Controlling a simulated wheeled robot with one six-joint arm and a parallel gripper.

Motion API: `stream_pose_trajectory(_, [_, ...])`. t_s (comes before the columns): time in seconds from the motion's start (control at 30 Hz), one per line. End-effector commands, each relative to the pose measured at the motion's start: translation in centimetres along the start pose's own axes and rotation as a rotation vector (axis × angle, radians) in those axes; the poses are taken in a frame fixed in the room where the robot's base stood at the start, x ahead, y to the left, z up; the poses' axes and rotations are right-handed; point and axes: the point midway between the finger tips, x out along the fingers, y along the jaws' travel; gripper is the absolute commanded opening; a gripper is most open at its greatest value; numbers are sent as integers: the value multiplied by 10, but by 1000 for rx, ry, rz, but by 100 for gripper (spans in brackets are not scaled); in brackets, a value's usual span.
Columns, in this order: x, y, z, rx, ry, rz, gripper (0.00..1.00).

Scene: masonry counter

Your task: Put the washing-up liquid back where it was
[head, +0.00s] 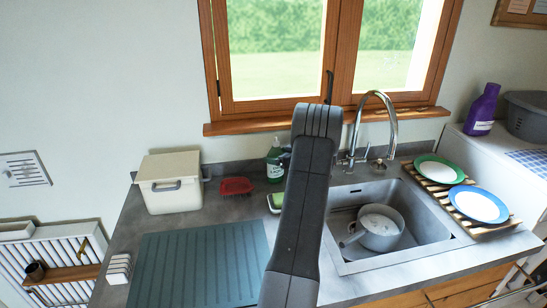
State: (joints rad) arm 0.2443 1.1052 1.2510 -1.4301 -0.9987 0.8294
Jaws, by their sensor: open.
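The washing-up liquid is a green bottle with a pale label (274,165). It stands upright at the back of the counter, left of the sink and below the window. My dark arm rises through the middle of the picture and hides most of my gripper. A small dark part of my gripper (285,155) shows at the bottle's right side, near its upper part. The gripper is open. I cannot tell whether its fingers are around the bottle or only beside it.
A green sponge (275,202), a red brush (236,186) and a cream bin (170,182) are near the bottle. A ridged mat (200,265) lies in front. Right are the tap (391,120), sink (420,215) with a pot (380,228), plates on a rack (440,183) and a purple bottle (482,110).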

Motion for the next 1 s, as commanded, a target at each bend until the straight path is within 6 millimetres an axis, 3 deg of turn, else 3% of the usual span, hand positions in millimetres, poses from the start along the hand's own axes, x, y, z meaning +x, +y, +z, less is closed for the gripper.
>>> stream_pose_trajectory(0.2, [-50, 1, 2, -1, 0, 3, 86])
stream_pose_trajectory(0.4, [-79, 1, 1, -1, 0, 1, 86])
stream_pose_trajectory(0.57, [-88, 0, 1, 0, 0, 0, 86])
stream_pose_trajectory(1.0, [-88, 0, 0, 0, 0, -1, 86])
